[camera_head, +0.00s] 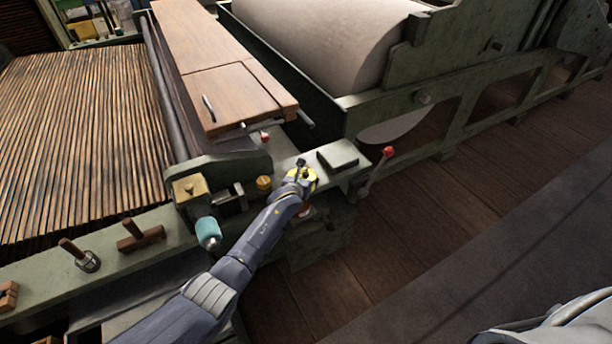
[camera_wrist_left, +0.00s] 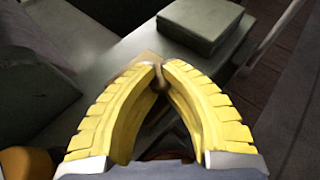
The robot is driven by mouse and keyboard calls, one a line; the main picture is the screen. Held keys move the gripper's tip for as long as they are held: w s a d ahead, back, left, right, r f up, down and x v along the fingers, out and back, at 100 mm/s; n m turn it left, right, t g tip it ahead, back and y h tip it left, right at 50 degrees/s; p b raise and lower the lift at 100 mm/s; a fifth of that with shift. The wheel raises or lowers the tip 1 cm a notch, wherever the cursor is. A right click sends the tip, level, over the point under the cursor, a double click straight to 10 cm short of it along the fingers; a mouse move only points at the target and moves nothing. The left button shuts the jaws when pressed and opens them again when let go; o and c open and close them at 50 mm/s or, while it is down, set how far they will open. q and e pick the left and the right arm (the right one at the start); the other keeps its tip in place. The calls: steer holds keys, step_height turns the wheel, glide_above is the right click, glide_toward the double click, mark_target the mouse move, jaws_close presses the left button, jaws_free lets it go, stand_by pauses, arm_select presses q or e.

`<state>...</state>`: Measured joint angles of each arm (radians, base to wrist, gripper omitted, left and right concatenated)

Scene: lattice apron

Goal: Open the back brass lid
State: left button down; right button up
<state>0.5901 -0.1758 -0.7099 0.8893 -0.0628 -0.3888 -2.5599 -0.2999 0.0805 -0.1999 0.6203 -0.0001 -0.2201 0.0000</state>
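The back brass lid (camera_wrist_left: 149,56) is a small tan plate with a small knob, seen in the left wrist view on the green machine ledge. My left gripper (camera_head: 301,165) is over it, and in the left wrist view its yellow fingers (camera_wrist_left: 160,68) close in on the knob from both sides. The fingers hide most of the lid, and I cannot tell whether it is tilted. Another brass lid with a knob (camera_head: 190,186) sits on a box to the left, nearer the slatted bed. My right gripper is not in view.
A round brass cap (camera_head: 263,184) stands just left of the gripper. A dark green block (camera_head: 338,156) lies to its right on the ledge. A teal-ended handle (camera_head: 208,232) sticks out in front. The plank floor is clear at right.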

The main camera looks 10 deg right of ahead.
arm_select(q)
steer(key=shift+w+a+r+n+g, duration=0.1)
steer(key=shift+w+r+n+g, duration=0.3)
steer(key=shift+r+g, duration=0.3)
steer(key=shift+w+a+r+n+g, duration=0.1)
steer(key=shift+w+r+n+g, duration=0.25)
steer(key=shift+r+g, duration=0.3)
steer(key=shift+w+a+r+n+g+h, duration=0.1)
steer(key=shift+w+r+n+g+h, duration=0.2)
steer(key=shift+w+r+n+g, duration=0.5)
steer(key=shift+w+g, duration=0.15)
steer(key=shift+g, duration=0.4)
